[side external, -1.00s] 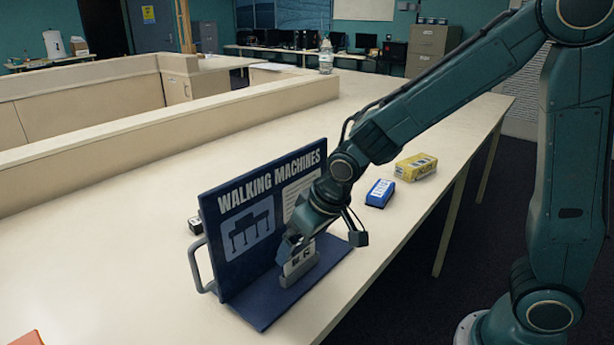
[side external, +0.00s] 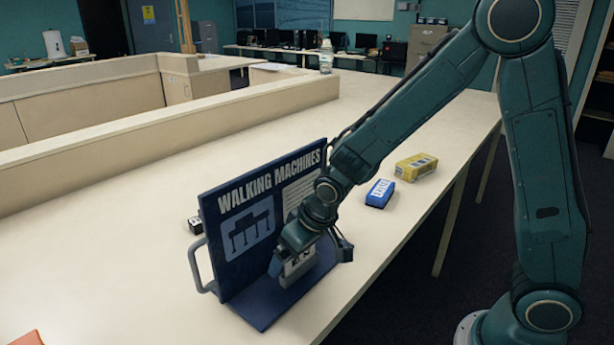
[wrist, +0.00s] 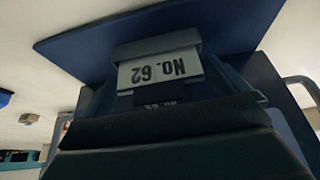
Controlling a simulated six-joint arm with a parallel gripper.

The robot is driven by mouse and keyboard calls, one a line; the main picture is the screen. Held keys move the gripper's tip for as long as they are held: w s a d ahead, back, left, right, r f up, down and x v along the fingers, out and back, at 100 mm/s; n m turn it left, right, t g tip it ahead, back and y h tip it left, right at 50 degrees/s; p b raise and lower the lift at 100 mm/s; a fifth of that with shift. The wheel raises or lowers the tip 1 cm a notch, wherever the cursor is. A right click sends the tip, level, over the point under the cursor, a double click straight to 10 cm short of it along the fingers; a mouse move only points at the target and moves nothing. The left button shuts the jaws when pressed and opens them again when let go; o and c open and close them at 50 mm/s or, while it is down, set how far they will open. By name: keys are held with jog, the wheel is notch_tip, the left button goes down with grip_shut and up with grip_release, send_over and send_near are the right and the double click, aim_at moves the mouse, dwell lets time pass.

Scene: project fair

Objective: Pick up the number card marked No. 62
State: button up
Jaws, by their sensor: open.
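The white card marked No. 62 (wrist: 160,68) appears upside down in the wrist view, in a grey holder (wrist: 155,46). In the side view the card (side external: 298,267) stands on the base of the dark blue Walking Machines board (side external: 240,225), in front of its panel. My gripper (side external: 309,258) is open, low over the base, with one finger on each side of the card. In the wrist view the gripper (wrist: 165,100) partly hides the card's surroundings. I cannot tell whether the fingers touch it.
A blue box (side external: 380,193) and a yellow box (side external: 416,167) lie on the table right of the board. A small dark object (side external: 196,225) is behind the board, near its grey side handle (side external: 196,268). A bottle (side external: 326,57) stands far back.

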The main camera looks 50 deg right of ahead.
jog(key=c, duration=0.9)
jog(key=shift+r, duration=0.25)
notch_tip(320, 180, up, 20)
jog(key=shift+f, duration=0.2)
dwell(0.6)
